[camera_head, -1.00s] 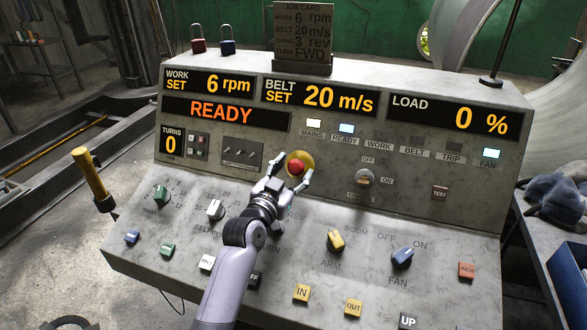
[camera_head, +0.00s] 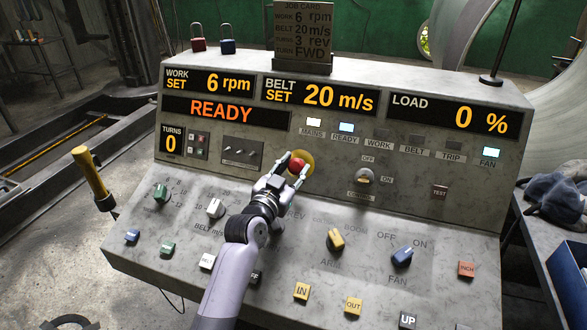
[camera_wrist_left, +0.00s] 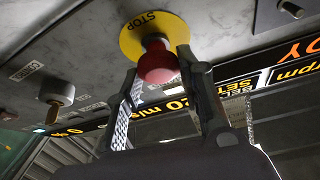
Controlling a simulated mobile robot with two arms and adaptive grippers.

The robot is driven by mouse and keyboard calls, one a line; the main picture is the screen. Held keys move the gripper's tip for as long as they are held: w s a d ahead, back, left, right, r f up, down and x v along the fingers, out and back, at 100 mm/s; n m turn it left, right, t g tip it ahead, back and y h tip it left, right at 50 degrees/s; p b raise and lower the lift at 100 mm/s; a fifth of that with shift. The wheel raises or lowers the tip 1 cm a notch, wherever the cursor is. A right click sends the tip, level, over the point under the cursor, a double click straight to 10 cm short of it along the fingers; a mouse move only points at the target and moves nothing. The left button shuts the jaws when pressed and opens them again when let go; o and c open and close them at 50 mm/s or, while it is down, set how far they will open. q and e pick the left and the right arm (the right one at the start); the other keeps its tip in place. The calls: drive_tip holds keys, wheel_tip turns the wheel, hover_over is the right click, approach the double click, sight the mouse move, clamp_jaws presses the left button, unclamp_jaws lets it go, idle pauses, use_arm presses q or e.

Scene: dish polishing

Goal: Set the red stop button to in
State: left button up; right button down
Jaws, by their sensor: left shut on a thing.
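The red stop button (camera_head: 296,164) has a round mushroom head and sits on a yellow disc (camera_head: 307,158) on the console's sloped upper face. In the left wrist view the red button (camera_wrist_left: 158,62) stands out from the yellow disc marked STOP (camera_wrist_left: 137,38). My left gripper (camera_head: 294,168) is at the button, with one finger on each side of its head. In the left wrist view the fingers (camera_wrist_left: 160,75) flank the red head, and the left gripper is shut on it. My right gripper is not in view.
The grey console (camera_head: 450,215) carries several knobs and push buttons, with the yellow IN button (camera_head: 302,292) below the arm. A key-like switch (camera_head: 363,177) is right of the stop button. The display reads READY (camera_head: 221,113). The FAN lamp (camera_head: 491,153) is lit.

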use_arm(q)
clamp_jaws()
